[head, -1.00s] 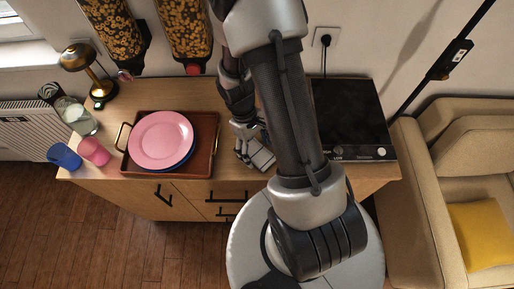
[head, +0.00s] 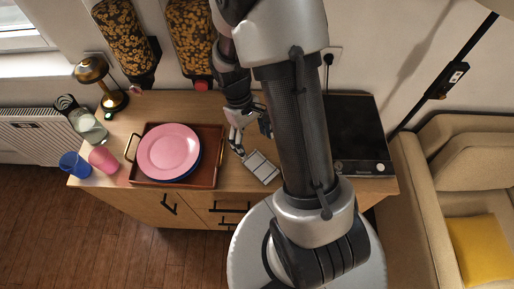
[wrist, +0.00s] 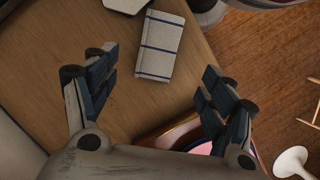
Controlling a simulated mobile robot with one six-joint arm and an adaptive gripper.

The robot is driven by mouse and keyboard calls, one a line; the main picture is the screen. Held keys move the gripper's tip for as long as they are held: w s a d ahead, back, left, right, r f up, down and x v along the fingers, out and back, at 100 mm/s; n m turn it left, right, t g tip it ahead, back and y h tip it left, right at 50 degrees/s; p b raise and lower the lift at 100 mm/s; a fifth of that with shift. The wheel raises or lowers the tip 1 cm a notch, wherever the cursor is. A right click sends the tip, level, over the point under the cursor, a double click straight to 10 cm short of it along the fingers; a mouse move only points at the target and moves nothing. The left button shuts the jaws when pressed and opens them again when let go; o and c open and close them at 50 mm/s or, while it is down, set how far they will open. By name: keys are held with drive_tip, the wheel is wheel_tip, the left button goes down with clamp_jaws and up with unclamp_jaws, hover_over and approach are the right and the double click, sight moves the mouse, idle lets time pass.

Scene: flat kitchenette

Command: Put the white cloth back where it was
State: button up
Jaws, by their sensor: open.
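The white cloth (head: 262,167) is folded flat, with dark blue stripes. It lies on the wooden counter between the tray and the black hob, near the front edge. It also shows in the wrist view (wrist: 161,47), lying on bare wood. My gripper (head: 251,136) is just behind the cloth, low over the counter. In the wrist view my gripper (wrist: 160,68) has its fingers spread wide, with nothing held between them. The cloth appears beyond the fingertips, apart from them. My arm hides part of the counter right of the cloth.
A brown tray (head: 210,178) with a pink plate (head: 168,150) stacked on a blue one stands left of the cloth. Blue (head: 74,165) and pink (head: 103,158) cups stand farther left. The hob (head: 350,130) is at right. Cereal dispensers (head: 190,45) hang above.

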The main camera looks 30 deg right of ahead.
drive_tip(key=s+a+r+m+t, duration=0.1)
drive_tip(key=a+r+t, duration=0.1)
drive_tip(key=r, duration=0.6)
drive_tip(key=s+a+r+t, duration=0.1)
drive_tip(key=a+r+t, duration=0.1)
drive_tip(key=r, duration=0.6)
drive_tip(key=s+a+r+m+t, duration=0.1)
drive_tip(key=s+a+r+t, duration=0.3)
drive_tip(key=s+r, duration=0.4)
drive_tip(key=shift+s+a+r+y, duration=0.15)
drive_tip(key=shift+s+r+y, duration=0.2)
drive_tip(key=shift+r, duration=0.45)
drive_tip(key=shift+f+b, duration=0.7)
drive_tip(key=shift+f, duration=0.1)
